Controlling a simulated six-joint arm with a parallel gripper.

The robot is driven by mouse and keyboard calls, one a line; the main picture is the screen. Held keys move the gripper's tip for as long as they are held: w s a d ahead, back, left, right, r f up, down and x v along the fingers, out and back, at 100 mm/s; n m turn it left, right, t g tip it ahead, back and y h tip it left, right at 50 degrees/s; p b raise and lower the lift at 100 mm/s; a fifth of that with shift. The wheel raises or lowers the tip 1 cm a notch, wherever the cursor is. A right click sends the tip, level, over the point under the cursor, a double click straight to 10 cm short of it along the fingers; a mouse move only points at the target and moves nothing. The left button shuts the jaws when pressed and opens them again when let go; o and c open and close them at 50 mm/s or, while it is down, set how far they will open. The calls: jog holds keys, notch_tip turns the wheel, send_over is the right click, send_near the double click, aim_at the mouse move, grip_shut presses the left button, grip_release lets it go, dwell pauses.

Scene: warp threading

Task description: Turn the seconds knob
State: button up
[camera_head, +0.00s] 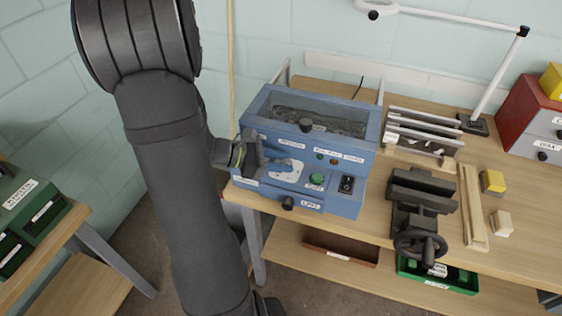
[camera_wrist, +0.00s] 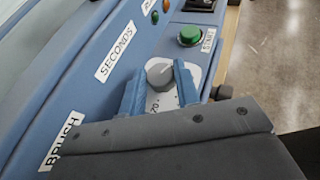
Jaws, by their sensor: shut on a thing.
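The seconds knob (camera_wrist: 160,73) is a small round grey knob with a light pointer line, on a white dial plate marked 70, beside a SECONDS label (camera_wrist: 115,52) in the wrist view. My gripper (camera_wrist: 158,80) has one finger on each side of the knob and is shut on it. In the head view my gripper (camera_head: 262,160) is at the left of the front of a blue machine (camera_head: 340,200). The white dial plate (camera_head: 288,171) shows beside it there, and the knob is hidden or too small to tell.
A green START button (camera_head: 316,179) and a black switch (camera_head: 347,184) sit right of the dial. A black knob (camera_head: 288,203) is below on a drawer. A dark vise (camera_head: 420,200) stands on the bench to the right. My arm covers the space to the left.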

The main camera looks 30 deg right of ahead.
jog(key=shift+m+g, duration=0.5)
jog(key=o, duration=1)
jog(key=shift+c, duration=0.2)
